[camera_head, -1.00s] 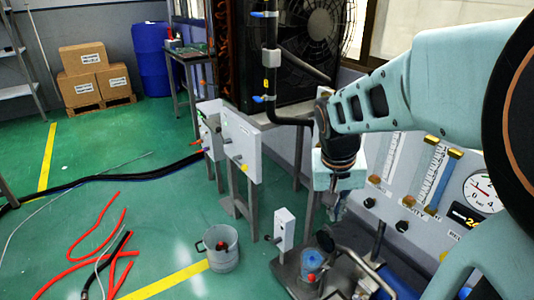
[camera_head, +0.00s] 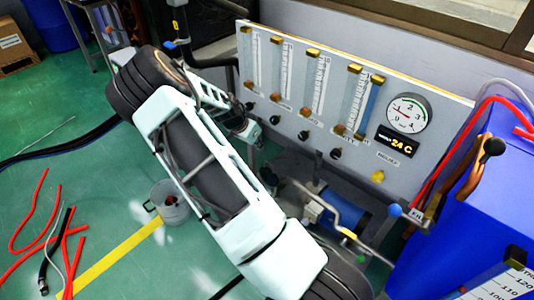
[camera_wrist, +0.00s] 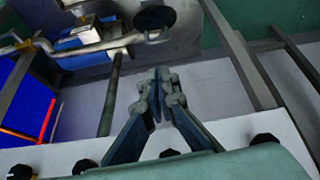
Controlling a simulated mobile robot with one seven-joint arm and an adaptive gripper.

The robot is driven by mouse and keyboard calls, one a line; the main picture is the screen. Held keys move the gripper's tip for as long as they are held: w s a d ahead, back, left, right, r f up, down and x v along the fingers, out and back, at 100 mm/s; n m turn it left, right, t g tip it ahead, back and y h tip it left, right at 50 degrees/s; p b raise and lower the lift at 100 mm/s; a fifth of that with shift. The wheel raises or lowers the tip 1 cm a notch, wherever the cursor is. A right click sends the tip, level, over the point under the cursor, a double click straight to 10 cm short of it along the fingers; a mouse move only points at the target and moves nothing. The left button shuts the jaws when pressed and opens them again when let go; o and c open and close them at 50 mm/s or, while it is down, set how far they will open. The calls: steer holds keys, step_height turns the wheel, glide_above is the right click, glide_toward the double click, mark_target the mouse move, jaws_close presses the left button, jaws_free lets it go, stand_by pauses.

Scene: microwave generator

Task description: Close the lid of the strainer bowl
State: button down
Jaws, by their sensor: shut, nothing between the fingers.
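I cannot make out the strainer bowl or its lid with certainty in either current view. In the head view my own arm covers much of the floor equipment below the gauge panel. In the wrist view my gripper (camera_wrist: 158,95) is shut, its fingertips together with nothing between them. A dark round piece (camera_wrist: 155,18) on light pipework lies beyond the fingertips, apart from them; I cannot tell if it belongs to the strainer.
The gauge panel (camera_head: 455,135) with knobs and flow tubes stands behind my arm. A blue motor-like cylinder (camera_head: 340,209) and pipes sit below it. A large blue unit (camera_head: 465,215) stands right. A grey bucket (camera_head: 174,210) and red hoses (camera_head: 30,215) are on the floor left.

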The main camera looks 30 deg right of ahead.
steer(key=b+x, duration=0.2)
steer(key=x, duration=1.2)
steer(key=shift+m, duration=0.4)
steer(key=shift+w+r, duration=0.1)
